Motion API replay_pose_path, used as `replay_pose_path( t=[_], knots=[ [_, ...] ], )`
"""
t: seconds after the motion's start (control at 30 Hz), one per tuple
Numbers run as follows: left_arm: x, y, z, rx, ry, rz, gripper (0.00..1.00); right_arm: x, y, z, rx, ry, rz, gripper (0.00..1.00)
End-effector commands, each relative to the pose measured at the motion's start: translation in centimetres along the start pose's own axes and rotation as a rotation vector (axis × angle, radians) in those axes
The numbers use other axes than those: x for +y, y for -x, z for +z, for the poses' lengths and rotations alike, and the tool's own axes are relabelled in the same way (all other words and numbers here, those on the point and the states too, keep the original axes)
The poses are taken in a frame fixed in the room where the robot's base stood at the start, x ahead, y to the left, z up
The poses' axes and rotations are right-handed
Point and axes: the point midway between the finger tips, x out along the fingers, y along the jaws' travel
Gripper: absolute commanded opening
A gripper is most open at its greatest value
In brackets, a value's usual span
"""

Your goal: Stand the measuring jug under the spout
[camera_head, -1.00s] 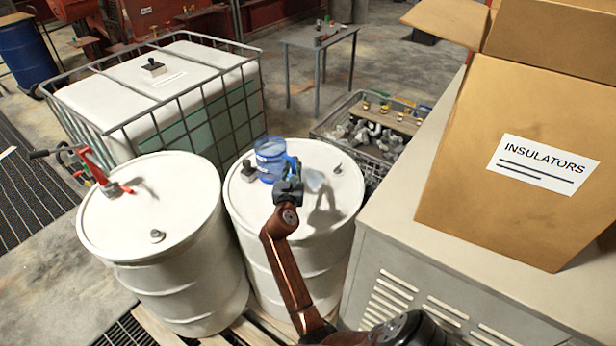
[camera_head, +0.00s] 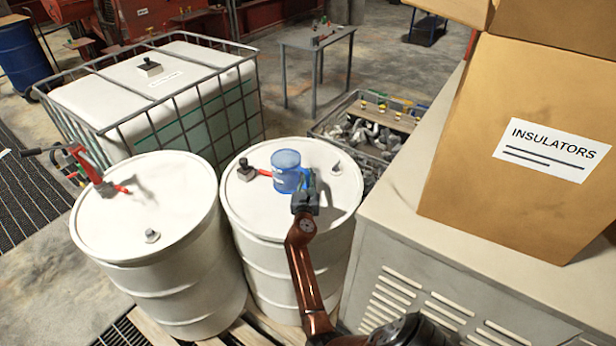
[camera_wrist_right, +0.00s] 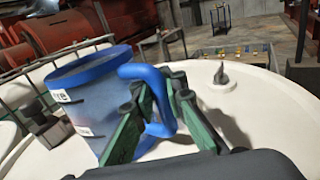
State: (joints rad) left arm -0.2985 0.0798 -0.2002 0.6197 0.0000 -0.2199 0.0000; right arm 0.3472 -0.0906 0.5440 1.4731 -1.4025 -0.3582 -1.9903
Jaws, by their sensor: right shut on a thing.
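The measuring jug (camera_head: 287,172) is translucent blue, upright, at the top of the right-hand white drum (camera_head: 325,215). It also shows in the wrist view (camera_wrist_right: 90,105), with part of a white label. My right gripper (camera_head: 305,188) is shut on its blue handle (camera_wrist_right: 155,90), on the jug's right side. I cannot tell whether the jug's base touches the lid. A red spout-like piece (camera_head: 264,173) runs from a black fitting (camera_head: 246,170) to the jug's left side; its tip is close to or behind the jug. My left gripper is not in view.
The left drum (camera_head: 150,215) carries a red hand pump (camera_head: 90,168) and a short red piece (camera_head: 123,189). A bung (camera_head: 336,168) stands on the right drum's lid. A caged white tank (camera_head: 95,95), a parts crate (camera_head: 325,125) and an insulators box (camera_head: 480,190) surround the drums.

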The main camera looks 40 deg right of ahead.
Motion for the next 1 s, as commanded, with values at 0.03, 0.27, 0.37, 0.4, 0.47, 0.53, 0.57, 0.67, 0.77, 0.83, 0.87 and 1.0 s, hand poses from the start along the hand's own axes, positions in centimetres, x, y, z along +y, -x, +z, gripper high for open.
replay_pose_path(
  t=[0.03, 0.27, 0.37, 0.4, 0.47, 0.53, 0.57, 0.67, 0.77, 0.83, 0.87, 1.0],
  knots=[
    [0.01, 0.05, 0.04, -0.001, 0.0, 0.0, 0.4, 0.01, -0.01, 0.15, -0.001, -0.001, 0.0, 0.0],
    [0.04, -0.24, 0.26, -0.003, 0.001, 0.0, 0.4, -0.02, 0.01, -0.36, 0.0, 0.0, 0.0, 0.11],
    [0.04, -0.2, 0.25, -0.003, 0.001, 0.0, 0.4, -0.01, 0.01, -0.31, 0.0, 0.0, 0.0, 0.18],
    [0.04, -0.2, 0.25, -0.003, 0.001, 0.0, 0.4, -0.01, 0.01, -0.3, 0.0, 0.0, 0.0, 0.2],
    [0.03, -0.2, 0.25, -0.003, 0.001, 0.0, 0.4, -0.01, 0.01, -0.3, 0.0, 0.0, 0.0, 0.25],
    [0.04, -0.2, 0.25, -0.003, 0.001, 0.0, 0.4, -0.01, 0.01, -0.3, 0.0, 0.0, 0.0, 0.29],
    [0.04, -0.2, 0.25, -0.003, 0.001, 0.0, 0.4, -0.01, 0.01, -0.3, 0.0, 0.0, 0.0, 0.29],
    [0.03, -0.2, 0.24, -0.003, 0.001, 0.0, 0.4, -0.01, 0.01, -0.3, 0.0, 0.0, 0.0, 0.29],
    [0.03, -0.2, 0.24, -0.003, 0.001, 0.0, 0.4, 0.0, 0.01, -0.3, 0.0, 0.0, 0.0, 0.29],
    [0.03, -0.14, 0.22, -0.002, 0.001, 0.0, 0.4, 0.0, 0.01, -0.22, 0.0, 0.0, 0.0, 0.29],
    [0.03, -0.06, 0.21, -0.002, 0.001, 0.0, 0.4, 0.01, 0.01, -0.11, 0.0, -0.001, 0.0, 0.29],
    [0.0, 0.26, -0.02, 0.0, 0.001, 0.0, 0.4, 0.33, 0.78, 0.01, 0.002, 0.002, 0.0, 0.29]
  ],
)
